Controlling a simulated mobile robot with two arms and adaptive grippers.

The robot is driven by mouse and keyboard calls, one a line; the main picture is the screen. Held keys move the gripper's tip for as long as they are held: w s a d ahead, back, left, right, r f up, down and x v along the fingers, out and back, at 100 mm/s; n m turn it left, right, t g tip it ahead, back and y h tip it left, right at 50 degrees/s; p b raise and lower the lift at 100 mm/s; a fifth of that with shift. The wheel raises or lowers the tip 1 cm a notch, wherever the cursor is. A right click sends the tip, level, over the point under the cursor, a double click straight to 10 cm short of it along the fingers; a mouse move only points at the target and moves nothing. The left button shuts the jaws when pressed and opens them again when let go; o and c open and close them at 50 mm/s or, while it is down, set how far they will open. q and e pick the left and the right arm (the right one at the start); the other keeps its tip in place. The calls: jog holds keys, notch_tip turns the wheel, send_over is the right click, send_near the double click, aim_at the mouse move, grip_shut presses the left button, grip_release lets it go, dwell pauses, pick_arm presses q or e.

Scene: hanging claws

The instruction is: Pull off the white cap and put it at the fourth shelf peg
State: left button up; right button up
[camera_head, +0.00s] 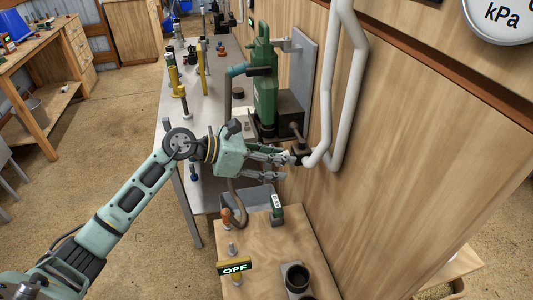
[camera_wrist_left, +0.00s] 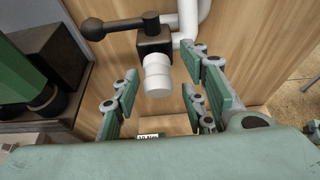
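The white cap (camera_wrist_left: 157,78) sits on the end of a black valve block (camera_wrist_left: 153,45) fixed to white piping on the wooden wall. My left gripper (camera_head: 288,167) is open beside the valve block (camera_head: 301,155) in the head view. In the left wrist view its fingers stand apart, left and right of the cap, with gaps visible on both sides. The cap is hard to make out in the head view.
A green machine (camera_head: 265,90) stands on the grey bench (camera_head: 205,130) behind the gripper. White pipes (camera_head: 330,80) run close to its right. A valve lever with a black ball (camera_wrist_left: 93,29) juts out beside the cap. A grey bin (camera_head: 262,195) is below.

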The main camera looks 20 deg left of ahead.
pick_arm(q)
jog(key=shift+f, duration=0.1)
jog(key=c, duration=0.8)
jog(key=shift+c, duration=0.7)
jog(key=o, duration=0.4)
grip_shut()
pick_arm(e)
jog(key=shift+w+a, duration=0.15)
jog(key=shift+w, duration=0.15)
jog(key=shift+d, duration=0.4)
pick_arm(q)
jog(key=shift+s+a+f, duration=0.1)
jog(key=shift+a+f, duration=0.05)
pick_arm(e)
jog(key=shift+d+f, duration=0.1)
jog(key=shift+f, duration=0.15)
pick_arm(q)
jog(key=shift+s+a+b, duration=0.1)
jog(key=shift+b, duration=0.25)
